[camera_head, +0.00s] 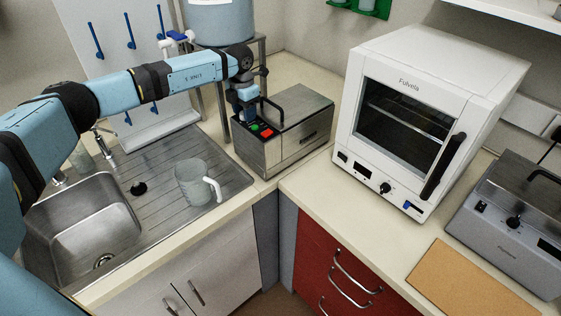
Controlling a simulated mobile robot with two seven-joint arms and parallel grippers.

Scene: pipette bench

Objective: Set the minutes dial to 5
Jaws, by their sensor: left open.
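My left arm reaches in from the left across the sink. Its gripper (248,113) points down over the left end of a steel box-shaped device (285,140), close to its small control panel with green and red buttons (262,130). The gripper is open, and I see nothing held in it. I cannot make out a dial beneath it; the gripper covers part of the panel. Dark knobs show on the white oven (386,188) and on the grey device at right (514,222). No minutes label is readable on any of them. My right gripper is not in view.
The white oven (430,105) stands right of the steel device. A clear jug (191,183) stands on the drainboard beside the sink (85,235). A blue tank (218,20) stands behind the arm. A brown board (470,283) lies on the right counter. The counter before the oven is clear.

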